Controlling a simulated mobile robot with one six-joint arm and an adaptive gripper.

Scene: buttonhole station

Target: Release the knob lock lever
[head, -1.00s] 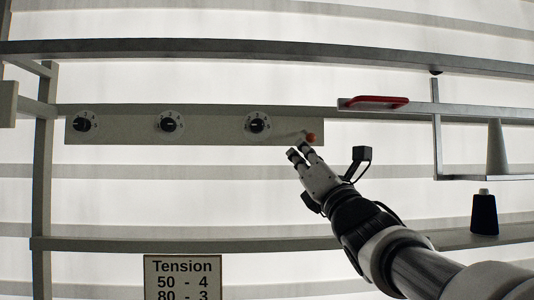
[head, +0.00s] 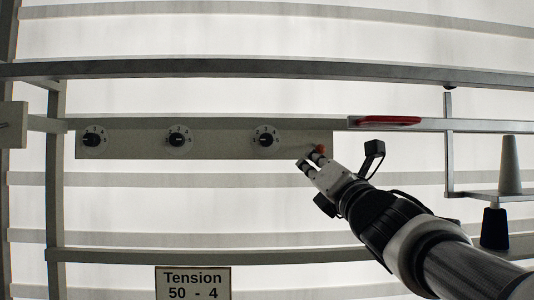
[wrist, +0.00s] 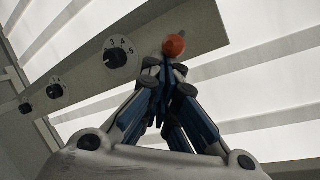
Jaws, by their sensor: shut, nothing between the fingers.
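The knob lock lever has an orange-red ball tip (head: 320,149) at the right end of the pale knob panel (head: 215,145). In the wrist view the ball (wrist: 174,46) sits just beyond my fingertips, with a short pale stem partly hidden behind the fingers. My gripper (head: 311,160) is shut and empty. Its fingertips are just below the ball in the head view; the wrist view also shows the gripper (wrist: 164,66) close under it. I cannot tell whether they touch. Three black dial knobs with numbered white scales, the nearest one (head: 265,140) left of the lever, are on the panel.
A red handle (head: 388,121) lies on the rail at right. A grey cone (head: 510,165) stands on a small shelf, with a black spool (head: 494,228) below it. A "Tension" sign (head: 193,284) is at the bottom. The space below the panel is clear.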

